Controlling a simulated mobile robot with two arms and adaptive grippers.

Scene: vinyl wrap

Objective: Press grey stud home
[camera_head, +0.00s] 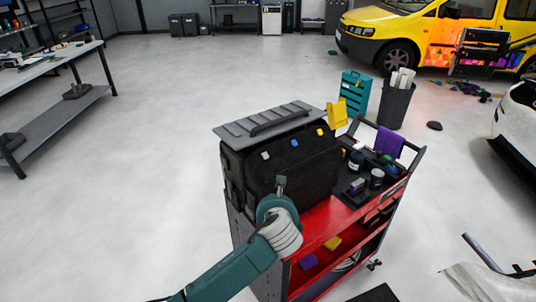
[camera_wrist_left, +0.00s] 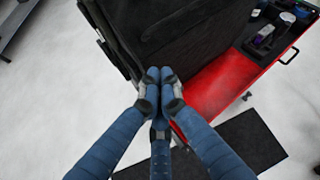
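A black case (camera_head: 300,180) with a ribbed grey lid (camera_head: 268,120) stands on a red tool cart (camera_head: 325,222). A small pale grey stud (camera_head: 265,155) sits at the left of the case's front upper edge. A blue stud (camera_head: 294,142) is in the middle and a yellow stud (camera_head: 320,132) at the right. My left gripper (camera_head: 281,183) is in front of the case, below and right of the grey stud. In the left wrist view its fingertips (camera_wrist_left: 158,75) are together with nothing visible between them, near the black case side (camera_wrist_left: 185,32). No stud shows there. My right gripper is not in view.
Dark bottles and cups (camera_head: 358,160) and a purple cloth (camera_head: 389,142) are on the cart's right side. A yellow item (camera_head: 337,114) is behind the case. A grey bin (camera_head: 396,103) and teal cabinet (camera_head: 354,92) stand behind the cart. Floor left of the cart is clear.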

